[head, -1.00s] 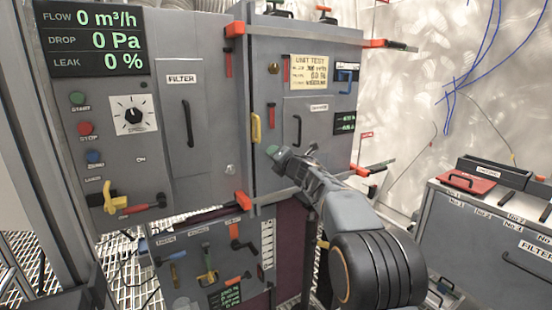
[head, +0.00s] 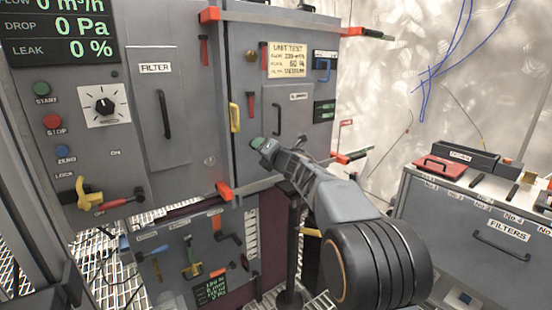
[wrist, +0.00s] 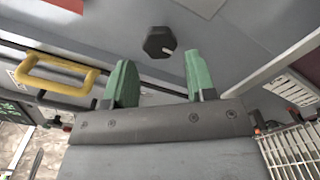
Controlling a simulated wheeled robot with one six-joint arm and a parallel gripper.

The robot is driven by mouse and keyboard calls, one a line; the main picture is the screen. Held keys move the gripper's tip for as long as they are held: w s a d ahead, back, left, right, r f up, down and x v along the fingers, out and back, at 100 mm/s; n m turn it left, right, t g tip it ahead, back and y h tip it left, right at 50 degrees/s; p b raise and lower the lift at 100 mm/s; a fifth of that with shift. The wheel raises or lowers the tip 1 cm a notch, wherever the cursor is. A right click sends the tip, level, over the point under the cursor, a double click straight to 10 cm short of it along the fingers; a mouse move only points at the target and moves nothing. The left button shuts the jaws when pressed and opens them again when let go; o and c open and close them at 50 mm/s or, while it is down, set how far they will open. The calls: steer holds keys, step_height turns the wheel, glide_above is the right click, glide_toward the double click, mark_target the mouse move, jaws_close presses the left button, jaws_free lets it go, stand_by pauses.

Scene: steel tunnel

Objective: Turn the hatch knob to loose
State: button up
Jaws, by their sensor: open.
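A dark hexagonal knob (wrist: 158,42) with a pale pointer mark sits on a grey panel in the wrist view. It lies just beyond the gap between my green fingertips. My gripper (wrist: 159,60) is open and empty, with a finger on either side of that gap and apart from the knob. In the head view my gripper (head: 258,145) is in front of the lower left part of the grey cabinet door (head: 290,150), below the yellow handle (head: 235,118). I cannot make out the hexagonal knob in the head view.
The yellow handle also shows left of my fingers in the wrist view (wrist: 60,75). Orange-tipped rails (head: 347,157) stick out at the cabinet's lower edge. A control panel with a dial (head: 105,106) stands left. A drawer cabinet (head: 470,225) stands right.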

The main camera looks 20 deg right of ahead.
steer(key=v, duration=0.9)
steer(key=shift+s+p, duration=0.3)
steer(key=shift+p, duration=0.1)
steer(key=shift+r, duration=0.15)
steer(key=s+d+r+m+g+h+p, duration=0.3)
steer(key=s+r+m+h+p, duration=0.6)
steer(key=m+p, duration=0.7)
steer(key=s+a+r+m+g+y+p, duration=0.1)
steer(key=s+a+m+g+p, duration=0.2)
steer(key=s+p, duration=0.6)
steer(key=s+a+r+m+g+y+p, duration=0.2)
steer(key=s+a+m+g+p, duration=0.2)
steer(key=s+m+g+p, duration=0.3)
steer(key=s+m+p, duration=0.2)
steer(key=s+m, duration=0.1)
steer(key=shift+s+a+r+g+y, duration=0.15)
steer(key=shift+a+r+g+y, duration=0.05)
steer(key=shift+g+y, duration=0.1)
